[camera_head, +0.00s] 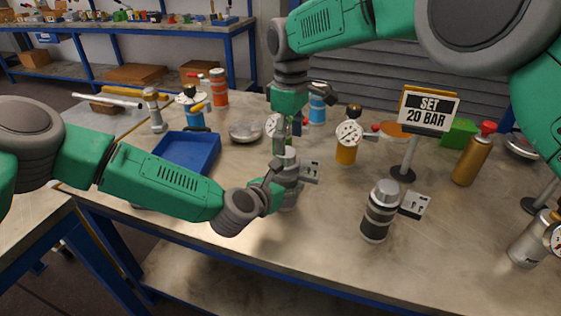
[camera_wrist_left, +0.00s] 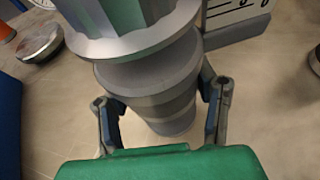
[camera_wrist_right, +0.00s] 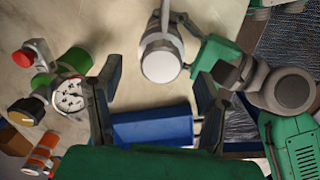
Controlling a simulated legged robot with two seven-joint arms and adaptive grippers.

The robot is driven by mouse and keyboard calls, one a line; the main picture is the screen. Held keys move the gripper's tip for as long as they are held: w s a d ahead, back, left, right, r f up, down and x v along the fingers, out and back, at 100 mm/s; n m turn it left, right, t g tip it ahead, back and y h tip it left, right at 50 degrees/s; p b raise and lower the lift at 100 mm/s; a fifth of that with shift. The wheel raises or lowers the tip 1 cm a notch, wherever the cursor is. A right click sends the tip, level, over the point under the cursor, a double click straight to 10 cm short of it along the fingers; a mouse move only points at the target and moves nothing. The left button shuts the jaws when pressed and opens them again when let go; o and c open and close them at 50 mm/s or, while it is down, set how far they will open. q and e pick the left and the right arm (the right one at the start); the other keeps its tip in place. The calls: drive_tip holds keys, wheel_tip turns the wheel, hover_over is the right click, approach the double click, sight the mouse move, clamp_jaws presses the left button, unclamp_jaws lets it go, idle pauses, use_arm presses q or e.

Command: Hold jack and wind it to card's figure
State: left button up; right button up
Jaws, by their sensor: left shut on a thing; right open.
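The jack (camera_head: 288,180), a grey ribbed cylinder with a faceted knob, stands upright on the bench near the middle. My left gripper (camera_head: 277,190) is shut around its body; in the left wrist view the jack (camera_wrist_left: 150,70) sits between both fingers. A small marked plate (camera_head: 311,172) is beside it. The card (camera_head: 428,110) reads "SET 20 BAR". My right gripper (camera_head: 284,140) points down just above the jack, open and empty. In the right wrist view the jack's round top (camera_wrist_right: 160,65) shows beyond the open fingers. The plate's reading is too small to tell.
A similar grey and black cylinder (camera_head: 379,212) stands to the right with its own plate (camera_head: 415,204). A yellow gauge vessel (camera_head: 347,145) is behind, a brass cylinder (camera_head: 472,160) at right. A blue tray (camera_head: 187,153) lies left.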

sight(288, 150)
use_arm(q)
drive_tip(key=shift+f, duration=0.1)
use_arm(e)
drive_tip(key=shift+r, duration=0.85)
drive_tip(key=shift+r, duration=0.1)
wheel_tip(288, 150, up, 12)
drive_tip(key=shift+w+a, duration=0.1)
use_arm(q)
drive_tip(key=o, duration=1.8)
drive_tip(key=shift+c, duration=0.2)
